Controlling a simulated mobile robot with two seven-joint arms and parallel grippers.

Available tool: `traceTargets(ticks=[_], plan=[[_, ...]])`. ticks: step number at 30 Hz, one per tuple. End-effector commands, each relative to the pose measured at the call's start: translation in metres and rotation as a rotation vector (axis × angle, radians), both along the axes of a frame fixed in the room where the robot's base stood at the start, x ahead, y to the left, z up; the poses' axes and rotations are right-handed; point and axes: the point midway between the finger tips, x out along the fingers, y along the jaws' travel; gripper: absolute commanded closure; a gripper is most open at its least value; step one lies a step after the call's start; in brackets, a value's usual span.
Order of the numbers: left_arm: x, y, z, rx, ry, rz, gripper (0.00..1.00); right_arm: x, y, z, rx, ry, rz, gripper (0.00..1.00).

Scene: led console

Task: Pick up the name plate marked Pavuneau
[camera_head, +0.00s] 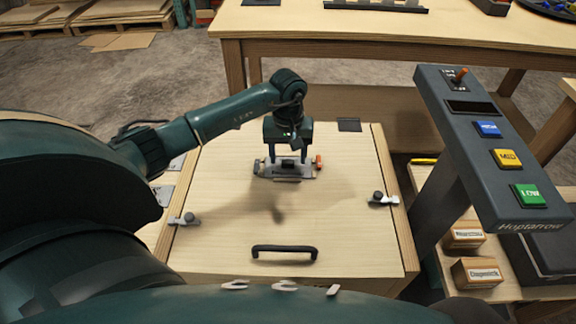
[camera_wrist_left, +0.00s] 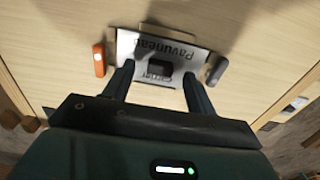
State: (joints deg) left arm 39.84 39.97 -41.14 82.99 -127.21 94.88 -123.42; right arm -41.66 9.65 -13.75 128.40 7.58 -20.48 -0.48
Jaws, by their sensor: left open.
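The name plate marked Pavuneau (camera_wrist_left: 142,48) is a silver plate with dark lettering, "Pavuneau" and "Carrier", and a dark block at its middle. It lies on the pale wooden panel (camera_head: 215,235), between an orange clip and a dark grey clip. In the head view the plate (camera_head: 300,172) shows partly behind my left gripper (camera_head: 289,160). My left gripper is open, pointing down. In the left wrist view its two fingers (camera_wrist_left: 157,82) stand apart on either side of the dark block, over or beside the plate's near edge; contact cannot be told. My right gripper is not in view.
The panel has a black handle (camera_head: 285,250) and two side latches (camera_head: 184,219) (camera_head: 382,199). A dark console (camera_head: 490,150) with blue, yellow and green buttons stands at the right. Small labelled boxes (camera_head: 478,272) sit below it. A wooden table (camera_head: 400,30) stands behind.

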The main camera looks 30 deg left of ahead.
Motion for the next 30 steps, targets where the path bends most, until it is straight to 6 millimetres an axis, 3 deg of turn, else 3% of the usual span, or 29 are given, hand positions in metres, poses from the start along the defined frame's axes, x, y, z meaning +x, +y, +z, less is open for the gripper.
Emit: traceTargets(ticks=[3,11,27,30], plan=[[-0.0004,-0.0001,-0.0113,-0.001,0.001,0.000,0.44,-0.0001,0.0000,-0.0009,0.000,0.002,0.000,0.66],[0.0001,0.0003,-0.0128,0.001,-0.001,0.000,0.44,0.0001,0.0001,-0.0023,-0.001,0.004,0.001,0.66],[0.0000,0.0005,-0.0124,0.001,0.000,0.000,0.89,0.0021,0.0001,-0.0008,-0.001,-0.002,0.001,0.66],[0.0002,0.0005,-0.0123,0.001,-0.002,0.000,0.92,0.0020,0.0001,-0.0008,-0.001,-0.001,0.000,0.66]])
